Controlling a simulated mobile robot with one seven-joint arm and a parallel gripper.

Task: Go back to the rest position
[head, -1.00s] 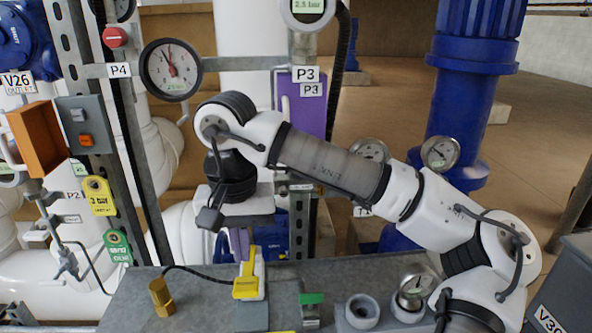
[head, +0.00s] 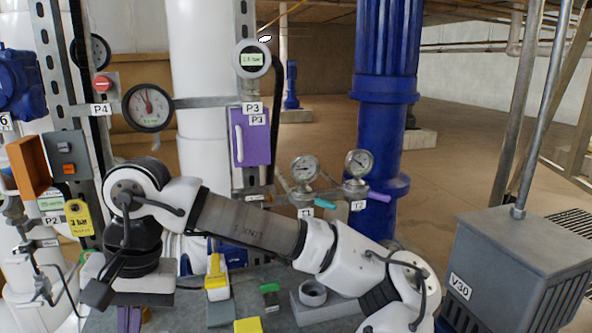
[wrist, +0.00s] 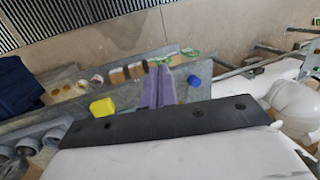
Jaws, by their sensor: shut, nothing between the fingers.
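My gripper (head: 130,319) is at the lower left of the head view, hanging below my wrist over the grey bench (head: 262,325). Only part of its purple fingers shows there, cut by the bottom edge. In the wrist view, the purple fingers of my gripper (wrist: 158,88) are close together, shut with nothing between them. They stand out over the bench, with a yellow block (wrist: 102,107) to their left and a blue cylinder (wrist: 193,81) to their right. My arm stretches from the lower right across the bench.
A yellow tool (head: 217,280) and a grey ring holder (head: 313,292) are on the bench. Behind stand a purple box (head: 250,140), gauges (head: 305,169) and a blue column (head: 385,130). A grey V30 cabinet (head: 510,260) is at right. Open floor (head: 480,160) lies beyond.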

